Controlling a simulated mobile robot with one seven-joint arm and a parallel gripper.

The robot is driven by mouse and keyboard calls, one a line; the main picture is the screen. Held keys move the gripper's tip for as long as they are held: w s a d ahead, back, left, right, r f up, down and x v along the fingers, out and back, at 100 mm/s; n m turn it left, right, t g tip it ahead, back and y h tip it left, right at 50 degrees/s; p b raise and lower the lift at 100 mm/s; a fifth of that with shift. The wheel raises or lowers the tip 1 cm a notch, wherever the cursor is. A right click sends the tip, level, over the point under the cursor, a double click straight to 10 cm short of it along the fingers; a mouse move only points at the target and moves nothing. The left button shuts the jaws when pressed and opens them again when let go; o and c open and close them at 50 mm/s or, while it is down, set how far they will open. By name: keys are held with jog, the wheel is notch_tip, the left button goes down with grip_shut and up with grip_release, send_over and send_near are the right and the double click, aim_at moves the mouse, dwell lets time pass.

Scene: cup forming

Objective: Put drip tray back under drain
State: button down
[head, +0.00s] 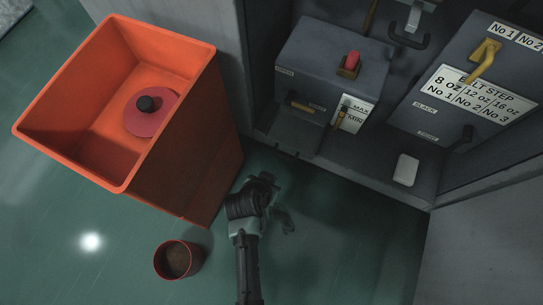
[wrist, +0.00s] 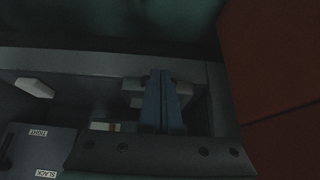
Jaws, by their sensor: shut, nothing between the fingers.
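My gripper (head: 264,184) is low in front of the grey machine, beside the orange bin's right side. Its two blue fingers (wrist: 162,75) are together in the wrist view, with nothing between them. I cannot pick out the drip tray or the drain for certain. A small round red-rimmed container (head: 178,260) with a brown inside stands on the floor, left of my gripper and apart from it. A pale grey shape (wrist: 130,88) shows behind the fingers in the wrist view, too dark to name.
A tall orange bin (head: 190,150) holds a red disc (head: 150,118) with a black knob. The grey machine (head: 330,60) has levers and labels. A white block (head: 405,170) lies on its lower ledge. Green floor (head: 350,240) is clear to the right of my arm.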

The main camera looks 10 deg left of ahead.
aim_at(293, 141)
jog(key=w+d+f+b, duration=0.2)
jog(key=w+f+b, duration=0.3)
jog(key=w+b, duration=0.1)
jog(key=shift+w+d+f, duration=0.15)
jog(key=shift+w+f, duration=0.25)
jog(key=shift+w, duration=0.25)
jog(key=w, duration=0.2)
jog(key=w+d+b, duration=0.1)
jog(key=w, duration=0.2)
jog(key=w+d+b, duration=0.1)
jog(key=w, duration=0.1)
jog(key=shift+w+d, duration=0.2)
jog(key=shift+d, duration=0.05)
